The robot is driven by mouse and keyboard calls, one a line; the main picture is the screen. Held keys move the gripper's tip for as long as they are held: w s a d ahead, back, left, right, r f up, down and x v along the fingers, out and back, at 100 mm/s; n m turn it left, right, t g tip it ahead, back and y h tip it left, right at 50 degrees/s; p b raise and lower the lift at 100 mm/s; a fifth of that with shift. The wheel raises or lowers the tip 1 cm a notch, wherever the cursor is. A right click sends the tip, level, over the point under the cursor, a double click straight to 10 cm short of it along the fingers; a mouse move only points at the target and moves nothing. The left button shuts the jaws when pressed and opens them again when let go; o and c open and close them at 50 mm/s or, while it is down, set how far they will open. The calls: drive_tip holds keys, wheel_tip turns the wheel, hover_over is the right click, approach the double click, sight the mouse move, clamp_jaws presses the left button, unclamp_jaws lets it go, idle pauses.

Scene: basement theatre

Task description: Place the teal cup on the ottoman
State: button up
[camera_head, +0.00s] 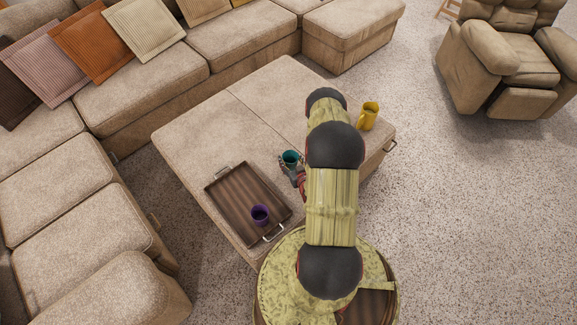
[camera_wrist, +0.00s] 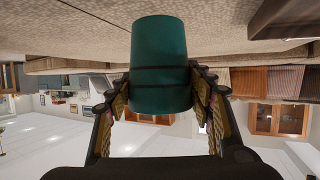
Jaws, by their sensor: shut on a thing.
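The teal cup (camera_head: 291,158) is over the beige ottoman (camera_head: 215,122), just to the right of the tray's upper end in the head view. My gripper (camera_head: 297,175) is shut on the cup. In the wrist view the teal cup (camera_wrist: 159,65) sits between the two fingers of my gripper (camera_wrist: 160,95), which press on its sides. The wrist picture is upside down, with the beige ottoman surface (camera_wrist: 60,30) close to the cup's base. I cannot tell whether the cup touches the ottoman. My arm hides part of the ottoman's right side.
A yellow mug (camera_head: 368,115) stands near the ottoman's right corner. A sectional sofa (camera_head: 150,80) runs along the left and back. The ottoman's upper left area is bare.

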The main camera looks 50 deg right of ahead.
sight(287, 161)
drive_tip(key=shift+w+f, duration=0.35)
drive_tip(key=shift+w+f+b, duration=0.2)
drive_tip(key=shift+f+b, duration=0.9)
drive_tip(key=shift+f, duration=0.65)
drive_tip(key=shift+f, duration=0.2)
drive_tip(key=o, duration=1.1)
drive_tip(key=shift+r, duration=0.15)
